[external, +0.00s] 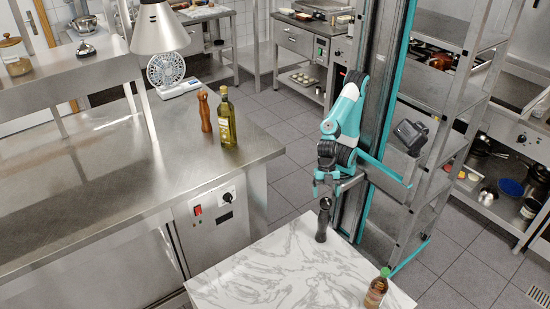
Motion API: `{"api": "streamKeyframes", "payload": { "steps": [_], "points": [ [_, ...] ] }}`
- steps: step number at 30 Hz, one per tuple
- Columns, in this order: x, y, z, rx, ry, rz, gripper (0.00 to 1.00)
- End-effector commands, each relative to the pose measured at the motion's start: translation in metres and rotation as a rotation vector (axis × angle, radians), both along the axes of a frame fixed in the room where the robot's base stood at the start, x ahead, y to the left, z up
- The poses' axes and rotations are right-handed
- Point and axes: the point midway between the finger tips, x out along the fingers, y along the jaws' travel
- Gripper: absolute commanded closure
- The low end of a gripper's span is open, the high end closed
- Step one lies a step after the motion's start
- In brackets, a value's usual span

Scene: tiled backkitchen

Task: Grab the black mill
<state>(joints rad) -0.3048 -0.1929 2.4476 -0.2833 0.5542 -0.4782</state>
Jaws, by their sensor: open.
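The black mill (322,226) stands upright near the back edge of a white marble-topped table (270,270). My gripper (327,195) is at the upper part of the mill, with its jaws open. From this view I cannot tell whether the mill's top is between the fingers or just behind or below them, or whether they touch it.
A bottle with amber contents (376,287) stands at the table's front right corner. The table's middle and left are clear.

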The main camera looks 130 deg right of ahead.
Motion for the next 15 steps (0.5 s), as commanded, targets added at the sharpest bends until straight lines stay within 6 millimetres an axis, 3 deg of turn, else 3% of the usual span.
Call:
{"api": "streamKeyframes", "payload": {
  "steps": [5,15],
  "points": [
    [0.002,0.004,-0.012,-0.001,0.001,0.0,0.19],
    [0.012,0.019,-0.055,-0.002,0.001,0.0,0.19]
  ]
}}
